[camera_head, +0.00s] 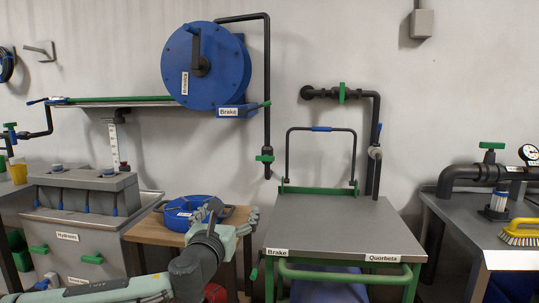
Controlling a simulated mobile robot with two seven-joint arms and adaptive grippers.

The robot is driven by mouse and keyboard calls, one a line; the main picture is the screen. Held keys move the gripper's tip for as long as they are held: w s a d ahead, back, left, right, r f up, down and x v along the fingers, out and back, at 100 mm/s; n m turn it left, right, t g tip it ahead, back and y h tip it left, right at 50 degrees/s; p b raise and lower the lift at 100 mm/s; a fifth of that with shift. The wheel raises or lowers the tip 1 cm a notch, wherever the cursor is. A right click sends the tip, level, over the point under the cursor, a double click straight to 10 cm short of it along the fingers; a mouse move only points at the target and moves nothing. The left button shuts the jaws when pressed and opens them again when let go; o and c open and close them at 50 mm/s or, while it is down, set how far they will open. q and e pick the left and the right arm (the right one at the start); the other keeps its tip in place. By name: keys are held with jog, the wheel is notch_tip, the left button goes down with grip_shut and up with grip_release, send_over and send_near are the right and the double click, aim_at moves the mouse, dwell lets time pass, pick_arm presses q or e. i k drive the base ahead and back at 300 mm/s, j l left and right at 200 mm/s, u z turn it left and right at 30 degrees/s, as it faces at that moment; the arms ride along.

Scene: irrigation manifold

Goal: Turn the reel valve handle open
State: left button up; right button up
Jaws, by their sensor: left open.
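A large blue hose reel (222,75) is mounted on the wall, with a dark crank at its centre. A black pipe (267,60) runs over the reel and down its right side. Near the pipe's lower end is a green valve handle (264,158), which looks roughly level; I cannot read its exact turn. No label names it as the reel valve. My left gripper (233,212) is open and empty, below and to the left of this handle and clear of it. It partly covers a blue coil on the wooden table. My right gripper is out of view.
A green-framed cart (340,222) labelled "Brake" and "Quorbeta" stands right of my gripper. Another green valve handle (342,93) is on the pipe above it. The blue coil (185,211) lies on the wooden table (150,233). A grey sink unit (75,235) stands left.

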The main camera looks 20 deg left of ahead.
aim_at(265, 157)
jog(key=i+j, duration=0.2)
jog(key=i, duration=0.3)
jog(key=i+j, duration=0.2)
jog(key=i, duration=0.25)
jog(key=i+j, duration=0.15)
jog(key=i, duration=0.35)
